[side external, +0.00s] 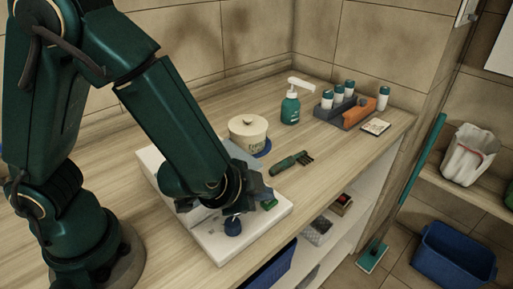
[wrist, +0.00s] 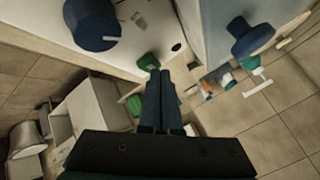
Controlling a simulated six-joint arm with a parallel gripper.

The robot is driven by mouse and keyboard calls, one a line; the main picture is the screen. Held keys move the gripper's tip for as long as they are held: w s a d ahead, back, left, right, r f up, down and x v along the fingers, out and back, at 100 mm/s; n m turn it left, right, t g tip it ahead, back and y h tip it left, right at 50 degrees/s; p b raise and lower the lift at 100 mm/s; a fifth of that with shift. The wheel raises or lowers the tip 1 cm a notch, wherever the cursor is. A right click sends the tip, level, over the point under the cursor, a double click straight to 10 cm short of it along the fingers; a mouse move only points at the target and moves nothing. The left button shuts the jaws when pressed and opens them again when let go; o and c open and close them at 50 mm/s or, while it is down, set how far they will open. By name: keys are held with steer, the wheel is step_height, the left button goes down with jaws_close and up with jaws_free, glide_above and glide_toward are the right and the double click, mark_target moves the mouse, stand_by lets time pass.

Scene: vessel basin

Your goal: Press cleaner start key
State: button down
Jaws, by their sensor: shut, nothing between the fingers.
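The cleaner appears to be the white slab-like unit (side external: 225,248) on the wooden counter, with a dark blue knob (side external: 233,226) on top. The knob also shows large in the wrist view (wrist: 90,24). In the side view my wrist and gripper cover the middle of the unit, and the fingertips are hard to make out.
The counter's front edge drops to open shelves (side external: 342,225). A blue tub (side external: 453,258) stands at lower right.

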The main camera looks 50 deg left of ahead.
mark_target(264, 203)
steer(key=shift+f, duration=0.3)
steer(key=shift+r, duration=0.1)
stand_by(0.4)
steer(key=shift+r, duration=0.8)
steer(key=shift+r, duration=2.5)
